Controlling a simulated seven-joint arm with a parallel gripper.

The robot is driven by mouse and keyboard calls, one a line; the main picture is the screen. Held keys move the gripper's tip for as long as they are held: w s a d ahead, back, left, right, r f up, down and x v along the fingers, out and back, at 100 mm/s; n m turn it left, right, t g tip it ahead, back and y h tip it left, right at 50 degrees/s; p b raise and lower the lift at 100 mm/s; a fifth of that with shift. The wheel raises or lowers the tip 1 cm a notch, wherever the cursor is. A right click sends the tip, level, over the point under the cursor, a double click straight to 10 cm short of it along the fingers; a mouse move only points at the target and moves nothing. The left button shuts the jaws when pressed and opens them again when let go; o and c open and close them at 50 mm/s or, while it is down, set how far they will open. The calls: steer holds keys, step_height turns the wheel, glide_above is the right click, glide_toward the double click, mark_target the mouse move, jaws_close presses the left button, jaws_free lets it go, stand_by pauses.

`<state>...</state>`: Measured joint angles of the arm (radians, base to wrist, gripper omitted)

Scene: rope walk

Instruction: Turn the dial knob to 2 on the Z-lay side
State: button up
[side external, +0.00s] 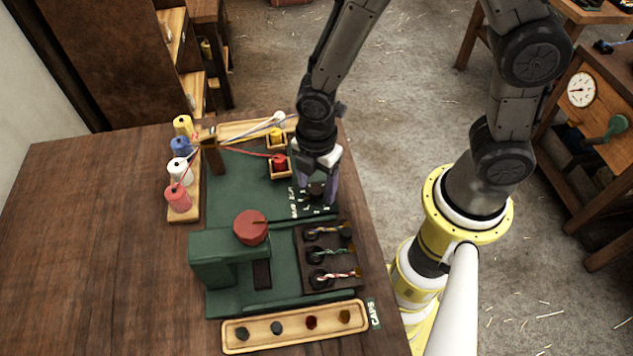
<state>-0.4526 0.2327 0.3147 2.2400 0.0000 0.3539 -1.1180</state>
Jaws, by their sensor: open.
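The dial knob (316,190) is a small dark round piece near the right edge of the green machine bed, with white markings (295,202) printed beside it. The markings are too small to read, and where the knob points cannot be made out. My gripper (318,194) points down over the knob, its jaws apart, with one finger on the left and one on the right of it. The fingers and the hand hide part of the knob and its scale. Whether the fingers touch it cannot be told.
A green machine (225,250) with a red round top (251,227) stands in front. A dark rack (318,285) holds several rope pieces. A wooden tray (235,337) holds several caps. Several yarn spools (180,171) stand at left, with strands running right. The table's left is clear.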

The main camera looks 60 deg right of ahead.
jaws_close()
stand_by(0.3)
